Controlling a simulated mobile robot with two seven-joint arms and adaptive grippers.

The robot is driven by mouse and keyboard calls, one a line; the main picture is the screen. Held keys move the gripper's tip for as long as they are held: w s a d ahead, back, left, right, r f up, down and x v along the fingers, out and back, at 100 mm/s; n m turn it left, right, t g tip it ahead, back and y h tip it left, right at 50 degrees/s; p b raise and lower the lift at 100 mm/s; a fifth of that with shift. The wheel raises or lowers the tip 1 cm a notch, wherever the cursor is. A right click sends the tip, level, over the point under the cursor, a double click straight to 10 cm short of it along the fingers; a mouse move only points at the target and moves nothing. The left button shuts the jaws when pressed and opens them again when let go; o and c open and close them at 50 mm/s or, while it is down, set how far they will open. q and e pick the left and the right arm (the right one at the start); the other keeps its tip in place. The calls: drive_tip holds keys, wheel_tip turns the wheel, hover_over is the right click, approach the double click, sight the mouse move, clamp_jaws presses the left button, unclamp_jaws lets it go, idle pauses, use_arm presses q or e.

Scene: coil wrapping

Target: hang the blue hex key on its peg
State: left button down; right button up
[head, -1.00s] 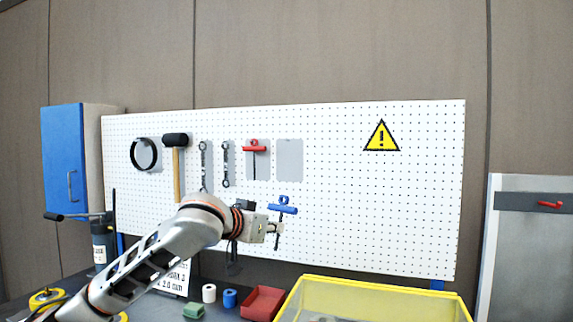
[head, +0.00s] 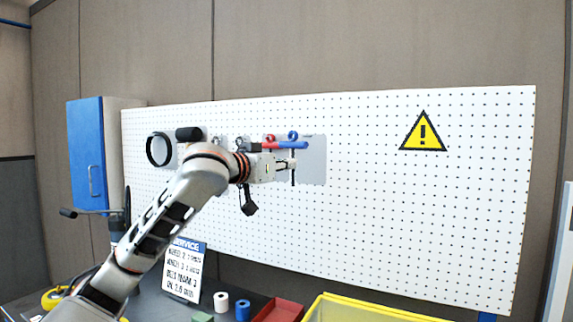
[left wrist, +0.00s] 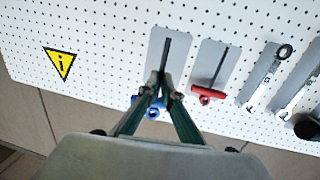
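My left gripper (head: 286,164) is shut on the blue hex key (head: 298,145), just in front of the pegboard. The key hangs upright, with its blue handle on top and its dark shaft below the fingers. It overlaps the bare grey backing plate (head: 316,165). In the upside-down left wrist view, the fingers (left wrist: 163,84) close around the key, its blue handle (left wrist: 152,112) shows between them and its shaft lies over the grey plate (left wrist: 153,50). The peg is hidden, and I cannot tell whether the key touches it. My right gripper is out of view.
The red hex key (head: 262,145) hangs close to the left of the blue one, partly behind my gripper. Wrenches (left wrist: 265,77), a hammer (head: 188,133) and a black ring (head: 150,150) hang farther left. A yellow bin (head: 350,308) stands below.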

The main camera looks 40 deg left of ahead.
use_arm(q)
drive_tip(key=w+a, duration=0.1)
drive_tip(key=w, duration=0.1)
drive_tip(key=w+p, duration=0.1)
drive_tip(key=w, duration=0.2)
drive_tip(key=w+a, duration=0.1)
drive_tip(key=w, duration=0.2)
drive_tip(key=shift+w+a+f, duration=0.25)
drive_tip(key=shift+a, duration=0.05)
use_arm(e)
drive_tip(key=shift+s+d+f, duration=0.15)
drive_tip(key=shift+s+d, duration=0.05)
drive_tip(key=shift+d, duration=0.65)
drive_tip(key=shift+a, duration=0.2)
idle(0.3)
use_arm(q)
drive_tip(key=c, duration=1.3)
unclamp_jaws()
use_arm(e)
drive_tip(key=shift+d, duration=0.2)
use_arm(q)
drive_tip(key=shift+o, duration=0.2)
drive_tip(key=shift+s, duration=0.1)
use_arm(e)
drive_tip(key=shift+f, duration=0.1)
